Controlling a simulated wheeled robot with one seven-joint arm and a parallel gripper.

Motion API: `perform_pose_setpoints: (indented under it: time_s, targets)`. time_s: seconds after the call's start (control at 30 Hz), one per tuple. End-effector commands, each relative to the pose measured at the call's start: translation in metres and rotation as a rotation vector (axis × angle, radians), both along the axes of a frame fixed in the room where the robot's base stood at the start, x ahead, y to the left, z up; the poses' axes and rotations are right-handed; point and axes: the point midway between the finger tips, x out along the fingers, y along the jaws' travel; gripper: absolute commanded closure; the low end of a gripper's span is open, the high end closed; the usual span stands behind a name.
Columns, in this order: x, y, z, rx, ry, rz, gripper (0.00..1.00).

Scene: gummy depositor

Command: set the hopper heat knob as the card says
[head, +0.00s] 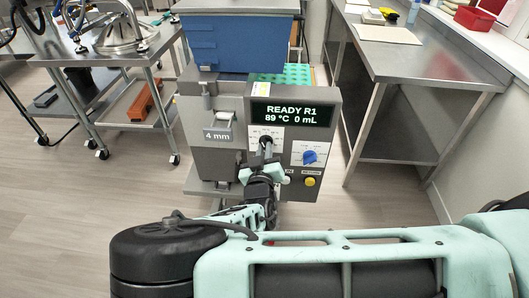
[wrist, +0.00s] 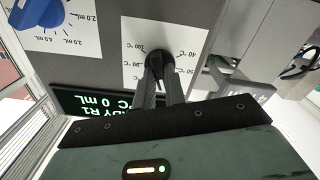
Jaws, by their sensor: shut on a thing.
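The depositor's front panel carries a display (head: 291,114) reading "READY R1", "89 °C" and "0 mL". Below it, the black heat knob (wrist: 159,59) sits on a white dial plate (wrist: 178,36) with °C marks around it; 40 and 100 are legible in the wrist view. My gripper (wrist: 161,84) is shut on the knob, one finger on each side. I cannot tell which small label is the card, and no setting on one is legible.
A blue volume knob (head: 310,157) with mL marks is right of the heat knob, with a yellow button (head: 310,181) below it. A "4 mm" label (head: 217,135) and lever are left. A steel table (head: 432,60) stands right, a steel cart (head: 128,110) left.

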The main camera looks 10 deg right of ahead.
Motion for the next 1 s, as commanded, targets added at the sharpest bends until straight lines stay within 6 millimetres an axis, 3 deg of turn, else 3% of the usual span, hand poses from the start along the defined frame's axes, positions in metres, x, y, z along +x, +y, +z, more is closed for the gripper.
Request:
perform_pose_setpoints:
  time_s: [1.0]
  targets:
    - [-0.0001, -0.0013, -0.0048, 0.885, -0.29, -0.002, 1.0]
